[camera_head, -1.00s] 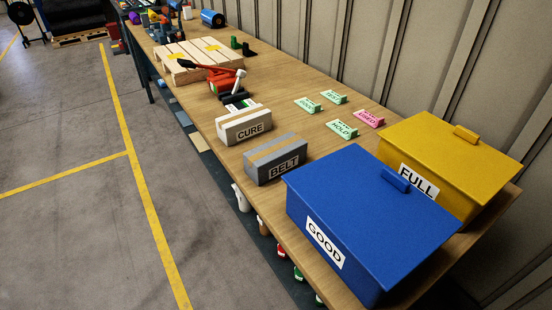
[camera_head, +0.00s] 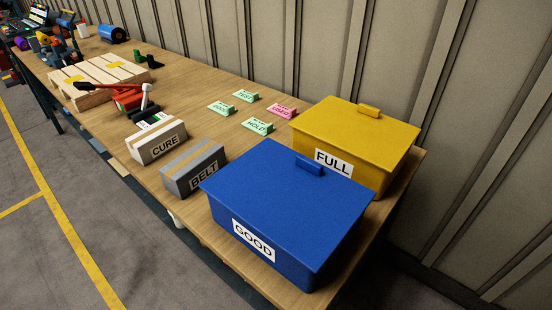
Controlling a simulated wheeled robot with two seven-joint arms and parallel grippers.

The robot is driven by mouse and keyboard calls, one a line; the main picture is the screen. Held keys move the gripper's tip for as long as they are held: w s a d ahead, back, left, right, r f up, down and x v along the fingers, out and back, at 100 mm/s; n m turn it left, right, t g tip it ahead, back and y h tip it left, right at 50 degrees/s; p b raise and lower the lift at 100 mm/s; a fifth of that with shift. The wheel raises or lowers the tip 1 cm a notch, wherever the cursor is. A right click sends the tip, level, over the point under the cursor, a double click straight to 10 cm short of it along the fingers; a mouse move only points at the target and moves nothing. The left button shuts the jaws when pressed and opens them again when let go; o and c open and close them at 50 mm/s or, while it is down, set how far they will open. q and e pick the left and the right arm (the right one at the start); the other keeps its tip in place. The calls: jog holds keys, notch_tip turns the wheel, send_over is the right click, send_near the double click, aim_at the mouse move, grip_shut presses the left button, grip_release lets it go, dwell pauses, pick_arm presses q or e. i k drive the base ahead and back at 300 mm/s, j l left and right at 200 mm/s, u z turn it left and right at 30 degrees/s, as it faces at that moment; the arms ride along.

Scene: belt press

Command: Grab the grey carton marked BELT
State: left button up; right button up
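The grey carton marked BELT (camera_head: 194,169) stands on the wooden bench near its front edge, with a tan tape strip along its top. Its label faces the front. It sits between the white carton marked CURE (camera_head: 157,141) on its left and the blue lidded box marked GOOD (camera_head: 288,212) on its right. Its right end is close to the blue box; I cannot tell whether they touch. Neither of my grippers is in view.
A yellow lidded box marked FULL (camera_head: 355,140) stands behind the blue box. Small green and pink signs, including HOLD (camera_head: 258,125), stand behind the cartons. A wooden pallet (camera_head: 97,80) and a red tool (camera_head: 128,102) lie farther left. A ribbed wall runs behind the bench.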

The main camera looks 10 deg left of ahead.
aim_at(182, 176)
jog(key=j+z, duration=1.35)
jog(key=k+j+z, duration=0.1)
jog(key=j+z, duration=0.2)
jog(key=z, duration=0.15)
jog(key=k+j+z, duration=0.2)
jog(key=z, duration=0.25)
jog(key=j, duration=0.1)
